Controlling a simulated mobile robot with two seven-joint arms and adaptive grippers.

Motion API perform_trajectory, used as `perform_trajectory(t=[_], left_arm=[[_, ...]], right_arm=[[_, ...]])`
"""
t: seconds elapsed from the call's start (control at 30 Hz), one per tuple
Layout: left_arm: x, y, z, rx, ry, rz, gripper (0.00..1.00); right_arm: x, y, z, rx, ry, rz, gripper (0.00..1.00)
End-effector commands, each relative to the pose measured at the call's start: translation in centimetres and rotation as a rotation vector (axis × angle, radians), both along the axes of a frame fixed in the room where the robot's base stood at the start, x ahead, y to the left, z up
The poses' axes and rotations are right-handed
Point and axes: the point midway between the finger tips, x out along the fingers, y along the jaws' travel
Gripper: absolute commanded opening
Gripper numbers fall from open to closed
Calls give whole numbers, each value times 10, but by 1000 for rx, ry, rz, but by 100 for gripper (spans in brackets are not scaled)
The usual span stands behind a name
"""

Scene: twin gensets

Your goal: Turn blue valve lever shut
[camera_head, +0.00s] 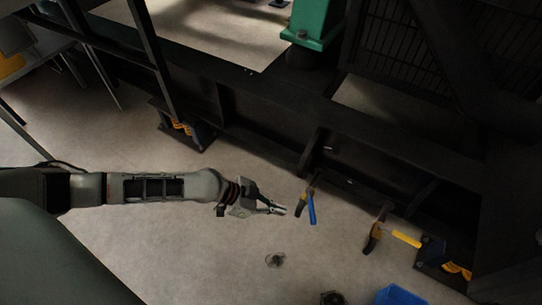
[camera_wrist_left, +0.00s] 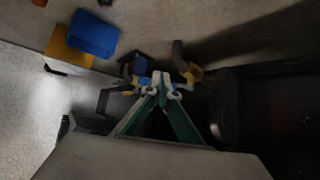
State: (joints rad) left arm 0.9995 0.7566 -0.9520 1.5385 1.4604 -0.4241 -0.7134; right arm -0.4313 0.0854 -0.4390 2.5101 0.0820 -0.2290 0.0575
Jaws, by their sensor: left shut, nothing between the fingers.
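The blue valve lever (camera_head: 311,208) hangs from a small brass valve on a short pipe at the edge of the dark frame, in the head view. My left gripper (camera_head: 279,209) is shut and empty, just left of the lever with a small gap between them. In the left wrist view my left fingertips (camera_wrist_left: 163,84) are together in front of a brass valve body (camera_wrist_left: 191,73). Blue patches show around the fingertips there, but I cannot tell which is the lever. My right gripper is not in view.
A second valve with a yellow lever (camera_head: 407,239) stands to the right along the dark frame (camera_head: 262,138). A blue bin (camera_head: 398,296) sits on the floor at the bottom; it also shows in the left wrist view (camera_wrist_left: 93,33). Open floor lies below my left arm.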

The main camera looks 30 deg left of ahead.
Motion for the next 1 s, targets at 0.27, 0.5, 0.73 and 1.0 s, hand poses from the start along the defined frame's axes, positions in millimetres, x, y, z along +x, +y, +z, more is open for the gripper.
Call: perform_trajectory(t=[0.27, 0.5, 0.73, 1.0], left_arm=[[26, -36, -20, -2, -5, -1, 0], [37, -54, -17, 1, -3, -1, 0], [38, -57, -18, 1, 0, -1, 0], [38, -57, -17, 0, 0, 4, 0]], right_arm=[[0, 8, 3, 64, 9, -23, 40], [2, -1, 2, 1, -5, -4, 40], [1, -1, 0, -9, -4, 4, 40], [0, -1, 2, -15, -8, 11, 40]])
